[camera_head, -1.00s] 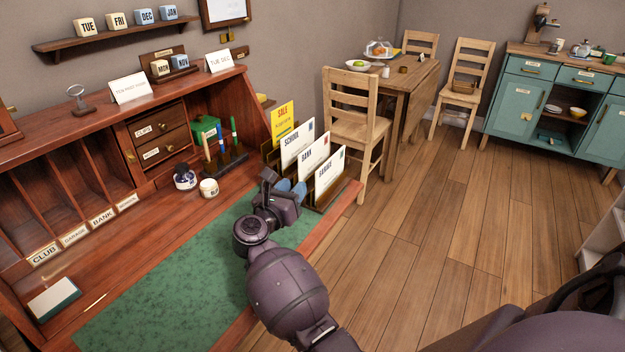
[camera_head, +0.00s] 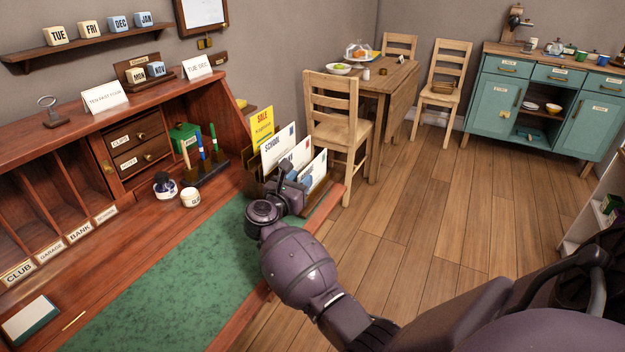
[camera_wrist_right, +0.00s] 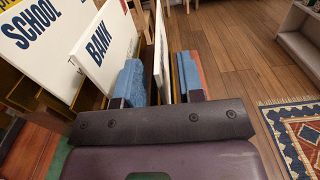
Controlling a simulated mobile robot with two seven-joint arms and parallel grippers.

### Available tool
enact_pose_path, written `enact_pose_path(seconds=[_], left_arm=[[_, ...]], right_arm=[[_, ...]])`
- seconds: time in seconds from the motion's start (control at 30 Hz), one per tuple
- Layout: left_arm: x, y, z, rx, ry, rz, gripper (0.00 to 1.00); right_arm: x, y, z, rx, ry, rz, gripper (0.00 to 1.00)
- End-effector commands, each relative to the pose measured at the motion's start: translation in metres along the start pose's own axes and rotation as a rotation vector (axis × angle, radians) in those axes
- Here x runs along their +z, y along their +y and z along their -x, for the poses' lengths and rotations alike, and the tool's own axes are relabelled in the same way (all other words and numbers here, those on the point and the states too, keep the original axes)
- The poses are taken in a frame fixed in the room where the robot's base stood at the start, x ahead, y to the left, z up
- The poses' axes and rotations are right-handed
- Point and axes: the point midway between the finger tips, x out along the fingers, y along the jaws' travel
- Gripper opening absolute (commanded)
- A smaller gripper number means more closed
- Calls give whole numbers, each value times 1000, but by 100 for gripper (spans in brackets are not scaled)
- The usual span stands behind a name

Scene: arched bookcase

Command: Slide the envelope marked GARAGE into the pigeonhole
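The white GARAGE envelope (camera_head: 316,172) stands in the desk's letter rack (camera_head: 325,205), in front of the BANK envelope (camera_head: 300,156) and SCHOOL envelope (camera_head: 278,148). My right gripper (camera_head: 294,184) is at it and hides part of its face. In the right wrist view, my right gripper (camera_wrist_right: 160,82) is open, with one blue pad on each side of the edge-on GARAGE envelope (camera_wrist_right: 162,55). A gap shows at the left pad; the envelope is close to the right pad. The GARAGE pigeonhole label (camera_head: 50,250) is at the desk's left, below an empty slot. My left gripper is out of view.
A green desk mat (camera_head: 165,290) lies between rack and pigeonholes. An ink bottle (camera_head: 165,186), a small white jar (camera_head: 190,197) and a pen stand (camera_head: 207,170) stand behind it. A yellow SALE card (camera_head: 262,128) stands at the rack's back.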

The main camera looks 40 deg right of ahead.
Motion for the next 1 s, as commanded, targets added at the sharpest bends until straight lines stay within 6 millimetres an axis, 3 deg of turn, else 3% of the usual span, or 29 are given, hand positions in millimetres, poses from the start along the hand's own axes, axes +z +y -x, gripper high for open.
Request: enact_pose_path(seconds=[0.2,0.47,0.73,1.0], left_arm=[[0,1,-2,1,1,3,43],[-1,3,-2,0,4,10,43],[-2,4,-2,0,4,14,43],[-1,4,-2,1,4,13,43]], right_arm=[[-2,0,-24,0,0,1,35],[-1,0,-26,1,1,0,35],[-1,0,-26,1,1,0,0],[-1,0,-26,1,0,1,0]])
